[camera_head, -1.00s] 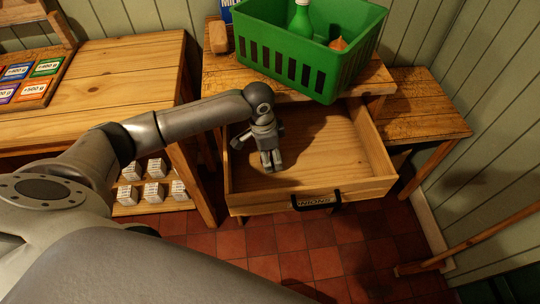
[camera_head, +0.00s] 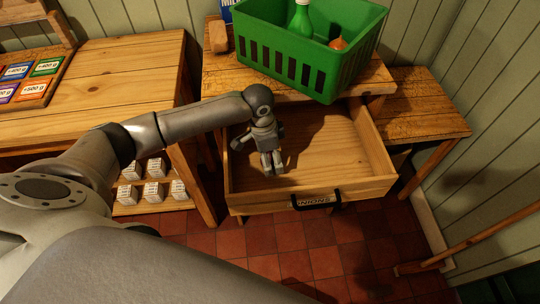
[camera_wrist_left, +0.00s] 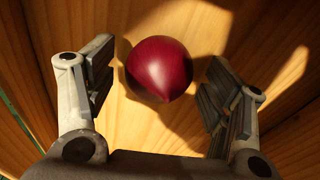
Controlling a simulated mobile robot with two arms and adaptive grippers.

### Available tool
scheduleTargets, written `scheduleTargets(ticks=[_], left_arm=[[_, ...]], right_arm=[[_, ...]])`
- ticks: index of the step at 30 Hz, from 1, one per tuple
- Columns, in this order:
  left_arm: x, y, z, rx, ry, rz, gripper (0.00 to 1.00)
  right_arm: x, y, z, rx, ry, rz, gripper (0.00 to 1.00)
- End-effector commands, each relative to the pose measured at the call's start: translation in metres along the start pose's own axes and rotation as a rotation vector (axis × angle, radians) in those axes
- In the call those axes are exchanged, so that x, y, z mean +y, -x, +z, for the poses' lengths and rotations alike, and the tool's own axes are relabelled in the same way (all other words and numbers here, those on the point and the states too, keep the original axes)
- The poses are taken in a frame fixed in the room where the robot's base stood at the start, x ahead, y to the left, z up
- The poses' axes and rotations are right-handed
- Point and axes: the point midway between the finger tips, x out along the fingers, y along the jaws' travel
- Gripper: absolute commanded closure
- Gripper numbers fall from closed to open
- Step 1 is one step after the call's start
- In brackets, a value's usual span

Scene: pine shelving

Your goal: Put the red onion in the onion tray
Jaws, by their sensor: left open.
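The red onion (camera_wrist_left: 160,69) shows in the left wrist view, dark red and round, over the pale wooden floor of the drawer. It lies between the two fingers of my left gripper (camera_head: 272,166), with a gap on each side. The gripper is open and points down inside the left part of the pulled-out wooden drawer, the onion tray (camera_head: 340,158), whose front label reads as onions. In the head view the gripper hides the onion. Whether the onion touches the drawer floor is hard to tell. My right gripper is not in view.
A green crate (camera_head: 275,50) with a green bottle (camera_head: 300,20) and an orange-brown onion (camera_head: 338,44) stands on the unit above the drawer. A black handle (camera_head: 317,201) is on the drawer front. The drawer's right side is clear. A wooden table (camera_head: 120,75) stands at left.

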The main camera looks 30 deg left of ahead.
Motion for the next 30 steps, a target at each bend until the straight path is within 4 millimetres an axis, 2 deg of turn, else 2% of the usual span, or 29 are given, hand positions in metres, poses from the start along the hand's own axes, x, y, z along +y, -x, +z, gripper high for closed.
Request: scheduleTargets(ticks=[9, 13, 18, 30], left_arm=[[-0.001, 0.052, -0.001, 0.003, 0.000, -0.003, 0.25], [-0.001, 0.067, -0.001, 0.002, 0.000, -0.002, 0.25], [0.000, 0.074, 0.000, 0.001, 0.001, 0.000, 0.25], [0.000, 0.074, 0.000, 0.001, 0.001, 0.000, 0.25]], right_arm=[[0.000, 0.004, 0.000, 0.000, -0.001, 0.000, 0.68], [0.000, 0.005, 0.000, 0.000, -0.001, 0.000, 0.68], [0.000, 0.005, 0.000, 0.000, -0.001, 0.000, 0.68], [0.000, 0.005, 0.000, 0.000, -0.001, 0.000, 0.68]])
